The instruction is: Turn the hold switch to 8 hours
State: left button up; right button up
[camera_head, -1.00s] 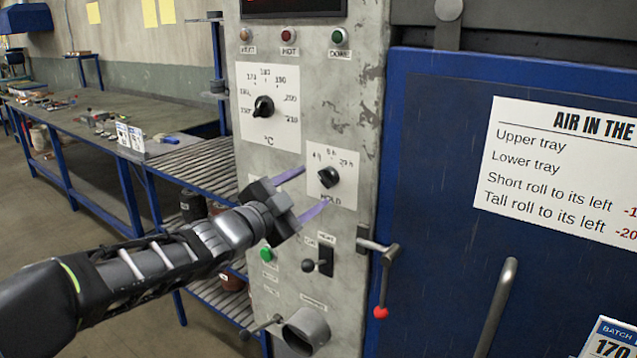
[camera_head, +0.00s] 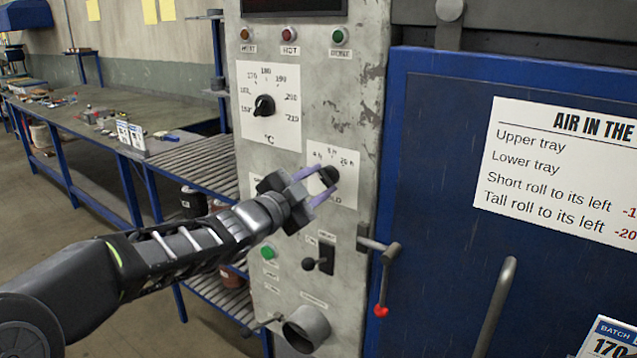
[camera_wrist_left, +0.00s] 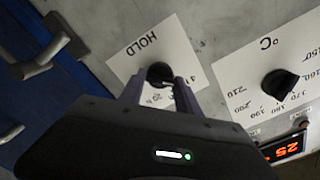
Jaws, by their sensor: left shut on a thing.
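The hold switch (camera_head: 329,175) is a black knob on a white plate (camera_head: 349,158) marked with hours, "8 h" at its top and HOLD below. My left gripper (camera_head: 325,183) reaches it from the left, its two purple fingers on either side of the knob, shut on it. In the left wrist view the knob (camera_wrist_left: 159,74) sits between the fingertips, under the word HOLD. The fingers hide part of the knob, so I cannot tell where it points. My right gripper is not in view.
Above the switch is the temperature dial (camera_head: 264,105). Below it are a green button (camera_head: 267,252), a small lever switch (camera_head: 318,262) and a pipe stub (camera_head: 306,329). A red-tipped handle (camera_head: 384,285) juts out beside the blue door (camera_head: 436,190). A workbench (camera_head: 95,130) stands at left.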

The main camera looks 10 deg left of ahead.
pick_arm(q)
grip_shut()
jog(key=shift+f, duration=0.1)
jog(key=shift+m+b, duration=3.25)
jog(key=shift+m, duration=1.15)
